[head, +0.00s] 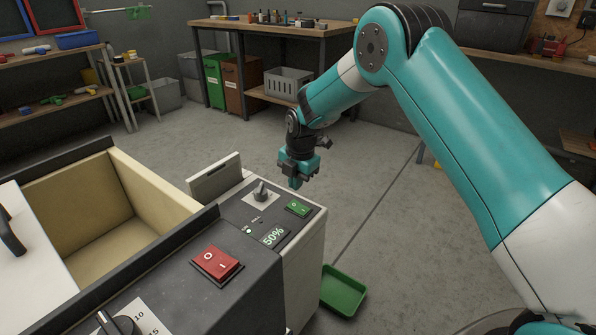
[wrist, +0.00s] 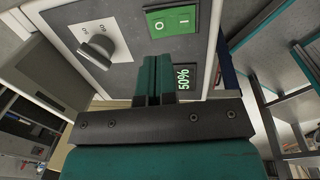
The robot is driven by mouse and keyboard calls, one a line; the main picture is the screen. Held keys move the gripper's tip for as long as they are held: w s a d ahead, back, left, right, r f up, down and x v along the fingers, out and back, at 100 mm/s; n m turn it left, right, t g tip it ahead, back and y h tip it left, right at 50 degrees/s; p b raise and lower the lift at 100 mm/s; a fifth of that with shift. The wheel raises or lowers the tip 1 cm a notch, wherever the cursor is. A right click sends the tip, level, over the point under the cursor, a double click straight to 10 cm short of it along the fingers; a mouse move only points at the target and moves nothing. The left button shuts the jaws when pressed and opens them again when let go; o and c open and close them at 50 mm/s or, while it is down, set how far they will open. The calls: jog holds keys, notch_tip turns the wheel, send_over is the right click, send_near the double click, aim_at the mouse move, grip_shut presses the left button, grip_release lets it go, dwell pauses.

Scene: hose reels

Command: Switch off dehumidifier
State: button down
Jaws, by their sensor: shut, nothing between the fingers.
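The dehumidifier (head: 307,240) is a pale box with a dark top panel and a lit "50%" display (head: 274,236). Its green rocker switch (head: 298,208), marked O and I, sits near the panel's far right corner; it also shows at the top of the wrist view (wrist: 172,20). I cannot tell which side is pressed. A grey knob (head: 261,192) is left of the switch. A small green light (head: 248,230) glows near the display. My gripper (head: 296,184) is shut and empty, pointing down near the panel's far edge, by the switch. Its closed fingers (wrist: 160,62) overlap the panel in the wrist view.
A nearer machine has a larger red rocker switch (head: 217,263) and a black dial (head: 118,322). An open beige bin (head: 92,226) lies to the left. A green tray (head: 343,290) is on the floor right of the dehumidifier. A workbench (head: 270,30) stands behind. The floor between is clear.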

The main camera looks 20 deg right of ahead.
aim_at(297, 208)
jog(key=f, duration=0.4)
jog(key=f+b, duration=0.1)
jog(key=f, duration=0.1)
jog(key=shift+w+a+f, duration=0.25)
jog(key=shift+w+f, duration=0.05)
jog(key=shift+w, duration=0.05)
jog(key=shift+d, duration=0.1)
jog(key=shift+f, duration=0.1)
jog(key=shift+a, duration=0.25)
jog(key=shift+d, duration=0.2)
jog(key=shift+p, duration=0.35)
jog(key=shift+s+d+r+p, duration=0.3)
jog(key=shift+s+d+p, duration=0.15)
jog(key=shift+s, duration=0.1)
